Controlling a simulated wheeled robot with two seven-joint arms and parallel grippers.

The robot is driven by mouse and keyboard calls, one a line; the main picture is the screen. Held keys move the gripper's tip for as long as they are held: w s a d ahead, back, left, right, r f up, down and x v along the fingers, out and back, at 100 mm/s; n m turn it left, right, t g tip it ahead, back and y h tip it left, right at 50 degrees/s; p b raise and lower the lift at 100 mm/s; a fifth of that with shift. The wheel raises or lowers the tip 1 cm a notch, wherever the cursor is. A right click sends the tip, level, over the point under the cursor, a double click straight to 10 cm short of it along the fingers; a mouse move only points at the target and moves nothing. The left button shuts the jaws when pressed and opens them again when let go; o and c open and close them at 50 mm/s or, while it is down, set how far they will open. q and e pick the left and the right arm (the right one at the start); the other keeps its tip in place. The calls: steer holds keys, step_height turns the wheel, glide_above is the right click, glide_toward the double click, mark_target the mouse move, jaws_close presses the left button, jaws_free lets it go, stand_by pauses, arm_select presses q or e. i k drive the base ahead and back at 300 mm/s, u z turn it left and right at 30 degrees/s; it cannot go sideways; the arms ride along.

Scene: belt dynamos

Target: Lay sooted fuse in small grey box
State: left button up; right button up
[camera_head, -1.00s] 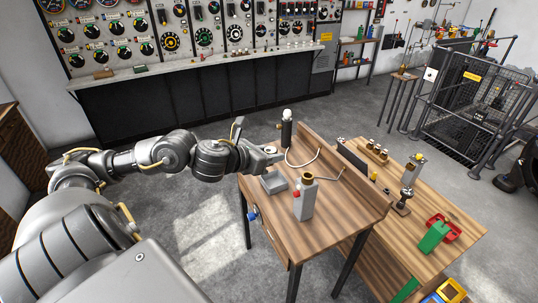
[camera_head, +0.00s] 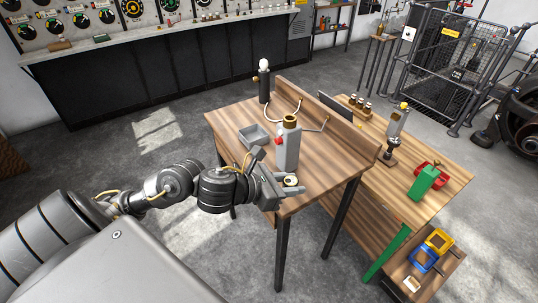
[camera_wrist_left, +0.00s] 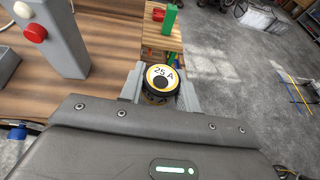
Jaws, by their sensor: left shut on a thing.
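My left gripper (camera_head: 284,186) is shut on a round fuse (camera_head: 291,181) beside the front edge of the wooden bench. In the left wrist view the fuse (camera_wrist_left: 160,79) sits between the fingers, its end facing the camera. That end is a white disc with a yellow ring, marked "25 A", with a dark sooty spot. The small grey box (camera_head: 246,139) stands open on the bench, behind and left of the gripper; its inside looks empty. In the wrist view a grey edge at far left (camera_wrist_left: 8,62) seems to be the box. My right gripper is out of view.
A black post with a white bulb (camera_head: 264,82) and bent rods (camera_head: 287,113) stand farther back. The bench's left front is clear.

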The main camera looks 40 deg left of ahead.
mark_target(254, 139)
steer(key=z, duration=1.75)
steer(key=k, duration=0.9)
steer(key=u, duration=1.6)
steer(key=i, duration=0.5)
